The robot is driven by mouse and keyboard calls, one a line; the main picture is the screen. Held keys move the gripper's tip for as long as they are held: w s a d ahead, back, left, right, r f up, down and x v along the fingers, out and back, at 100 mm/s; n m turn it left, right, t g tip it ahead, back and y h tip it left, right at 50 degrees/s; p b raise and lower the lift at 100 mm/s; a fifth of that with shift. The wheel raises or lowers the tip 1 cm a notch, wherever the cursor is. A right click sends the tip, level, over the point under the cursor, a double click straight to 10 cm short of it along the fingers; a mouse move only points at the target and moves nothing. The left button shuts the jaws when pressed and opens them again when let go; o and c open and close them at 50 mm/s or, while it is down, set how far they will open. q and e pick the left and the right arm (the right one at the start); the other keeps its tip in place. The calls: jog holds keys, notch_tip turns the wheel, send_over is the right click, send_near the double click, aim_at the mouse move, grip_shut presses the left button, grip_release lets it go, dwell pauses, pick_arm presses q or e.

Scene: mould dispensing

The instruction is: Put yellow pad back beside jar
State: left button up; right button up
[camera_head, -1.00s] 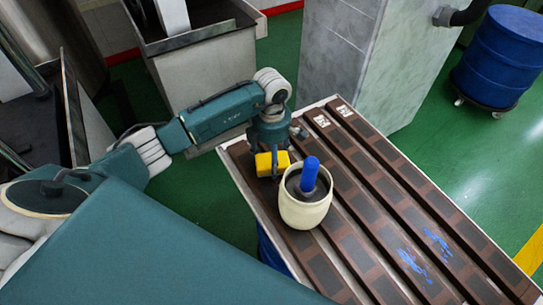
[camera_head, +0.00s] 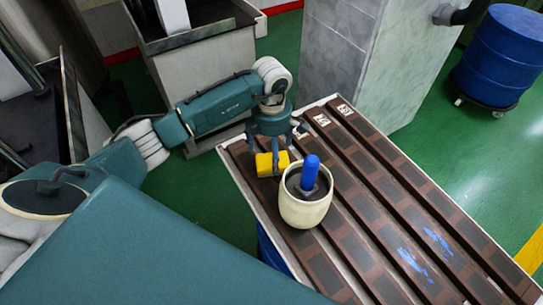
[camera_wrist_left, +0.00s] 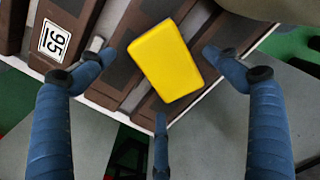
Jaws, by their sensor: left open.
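The yellow pad (camera_head: 266,164) sits at the table's left edge, beside the cream jar (camera_head: 305,209), which has a blue-handled tool (camera_head: 310,173) standing in it. In the left wrist view the pad (camera_wrist_left: 166,61) lies tilted on the brown strips. My left gripper (camera_head: 270,160) is over the pad. Its blue fingers are spread, with the fingertips (camera_wrist_left: 157,66) apart from the pad on both sides. Part of the jar (camera_wrist_left: 240,8) shows at the top right of the left wrist view. My right gripper is not in view.
The table (camera_head: 222,149) carries long brown mould strips (camera_head: 385,150) with white number labels and blue smears. A grey pillar (camera_head: 340,60) stands behind it. A blue drum (camera_head: 500,55) on wheels is at the far right. The strips right of the jar are clear.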

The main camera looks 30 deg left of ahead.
aim_at(271, 157)
pick_arm(q)
notch_tip(271, 157, up, 10)
jog(key=b, duration=0.1)
jog(key=shift+f+b, duration=0.15)
jog(key=shift+b, duration=0.25)
